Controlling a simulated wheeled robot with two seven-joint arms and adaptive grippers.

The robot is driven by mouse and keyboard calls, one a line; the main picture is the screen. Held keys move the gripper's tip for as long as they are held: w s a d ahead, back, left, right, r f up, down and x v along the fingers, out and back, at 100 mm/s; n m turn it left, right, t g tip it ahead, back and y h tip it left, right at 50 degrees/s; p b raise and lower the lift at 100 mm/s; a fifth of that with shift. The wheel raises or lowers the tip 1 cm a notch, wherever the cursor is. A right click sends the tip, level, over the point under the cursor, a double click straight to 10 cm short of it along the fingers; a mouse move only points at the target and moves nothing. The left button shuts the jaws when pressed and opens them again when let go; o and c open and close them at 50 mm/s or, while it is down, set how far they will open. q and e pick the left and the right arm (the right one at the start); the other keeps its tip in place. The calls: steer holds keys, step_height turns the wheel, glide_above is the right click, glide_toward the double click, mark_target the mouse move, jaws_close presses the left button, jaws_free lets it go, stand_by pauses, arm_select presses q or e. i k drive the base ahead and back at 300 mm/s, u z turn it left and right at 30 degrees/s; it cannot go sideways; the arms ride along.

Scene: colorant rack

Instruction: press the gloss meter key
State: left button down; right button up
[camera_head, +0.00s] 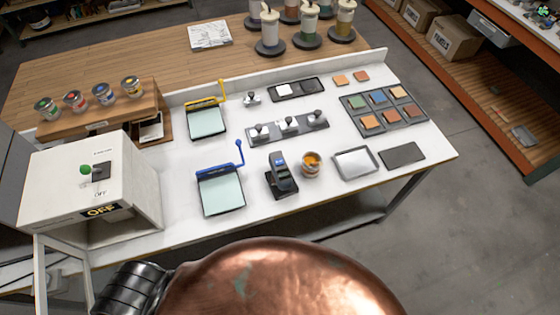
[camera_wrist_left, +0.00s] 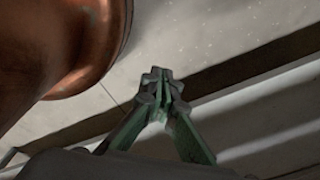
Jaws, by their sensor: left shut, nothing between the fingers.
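A dark upright device with a small blue display (camera_head: 281,175) stands on the white table, right of the blue-handled pad; it looks like the gloss meter. Its key is too small to make out. My left gripper (camera_wrist_left: 160,80) shows only in the left wrist view, with green fingers whose tips meet. It is shut and empty, over grey floor and a dark beam, away from the device. My right gripper is in neither view.
The white table (camera_head: 400,190) holds an open orange paint tin (camera_head: 311,164), a shallow tray (camera_head: 356,163), a dark pad (camera_head: 402,154) and a colour-tile rack (camera_head: 384,110). A white box marked OFF (camera_head: 80,180) stands left. My copper body fills the bottom.

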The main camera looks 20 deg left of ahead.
mark_target(278, 162)
steer(key=u, duration=1.8)
steer(key=k, duration=0.8)
steer(key=z, duration=1.2)
steer(key=i, duration=0.5)
